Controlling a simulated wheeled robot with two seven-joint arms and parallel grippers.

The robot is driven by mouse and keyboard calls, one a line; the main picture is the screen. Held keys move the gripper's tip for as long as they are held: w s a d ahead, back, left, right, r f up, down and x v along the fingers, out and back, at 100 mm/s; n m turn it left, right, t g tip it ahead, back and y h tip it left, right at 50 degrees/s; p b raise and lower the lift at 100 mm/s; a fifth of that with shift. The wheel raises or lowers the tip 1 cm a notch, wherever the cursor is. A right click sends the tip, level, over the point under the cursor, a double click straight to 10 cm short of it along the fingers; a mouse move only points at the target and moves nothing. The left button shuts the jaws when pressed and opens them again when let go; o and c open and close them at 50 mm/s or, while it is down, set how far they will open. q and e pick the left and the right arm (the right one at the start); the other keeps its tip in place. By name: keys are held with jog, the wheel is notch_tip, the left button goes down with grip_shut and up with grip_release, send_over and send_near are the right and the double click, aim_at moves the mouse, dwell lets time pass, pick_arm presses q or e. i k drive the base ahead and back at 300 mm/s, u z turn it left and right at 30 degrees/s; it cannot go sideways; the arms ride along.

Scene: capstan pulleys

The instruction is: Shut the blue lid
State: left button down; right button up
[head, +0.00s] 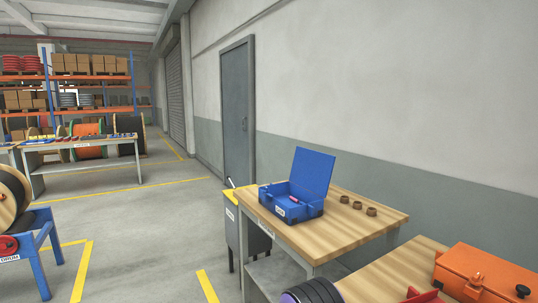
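The blue lid (313,173) stands raised, close to upright, at the back of a blue box (281,211). The box sits open on the left part of a wooden-topped workbench (345,232). A small red item (294,198) shows inside the box, and a pale label is on its front. The rest of the inside is hard to make out. Neither of my grippers shows in the head view.
Several small brown rings (358,205) lie on the bench right of the box. A nearer bench holds an orange case (485,274). A grey cabinet (248,238) stands left of the workbench. A cable-drum stand (40,245) is at left. Open floor (140,240) lies between.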

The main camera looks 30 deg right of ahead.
aim_at(312, 170)
jog(key=u, duration=0.15)
jog(key=i, duration=5.3)
jog(key=z, duration=4.5)
